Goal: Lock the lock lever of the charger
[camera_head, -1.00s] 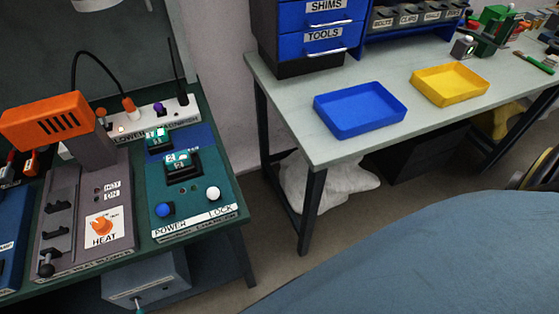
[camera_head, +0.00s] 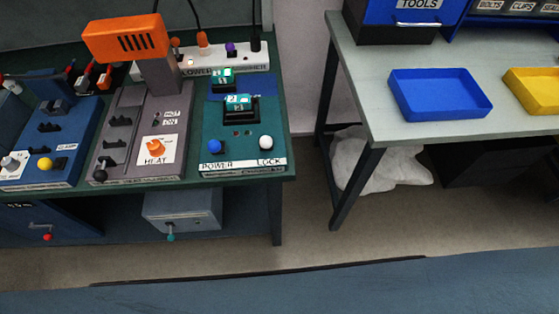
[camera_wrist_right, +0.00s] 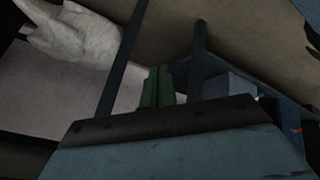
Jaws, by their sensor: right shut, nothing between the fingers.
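The charger is a teal box (camera_head: 221,117) at the right end of the dark green bench in the head view. Its lock lever has a white knob (camera_head: 265,143) above the LOCK label. A blue power knob (camera_head: 215,147) stands to its left. A teal block (camera_head: 239,103) with a lit display sits in a dark holder on the charger. My right gripper (camera_wrist_right: 157,82) appears in the wrist view with its narrow green fingers together and empty, well away from the lever. My left gripper is out of view.
The orange-headed heat station (camera_head: 127,38) stands left of the charger, with a blue station (camera_head: 62,155) beyond it. A power strip (camera_head: 236,61) lies behind. A grey table with a blue tray (camera_head: 440,94) is at the right. Floor (camera_head: 300,232) is clear before the bench.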

